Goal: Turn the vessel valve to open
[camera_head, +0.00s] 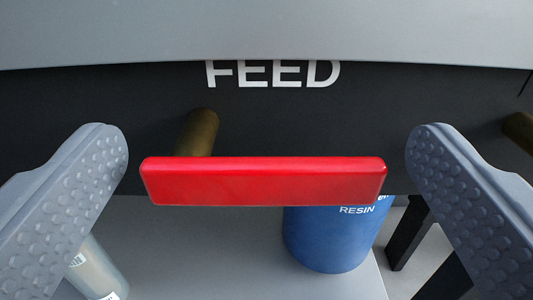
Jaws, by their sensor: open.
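The valve shows as a red bar handle (264,182), lying level across the middle of the view. A brass-coloured stem (199,132) stands behind the handle's left part, in front of a dark panel. White letters reading FEED (272,74) are on the panel above, their tops cut off by a grey surface. My gripper (266,165) is open, with one grey studded finger on each side of the handle. There is a gap between each finger and the handle's ends, so nothing is held.
A blue container marked RESIN (335,240) stands below and behind the handle on a grey surface (215,260). A pale cylinder (97,268) is at lower left, partly behind my left finger. Dark legs (408,235) stand at right. Another brass-coloured piece (520,130) shows at the right edge.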

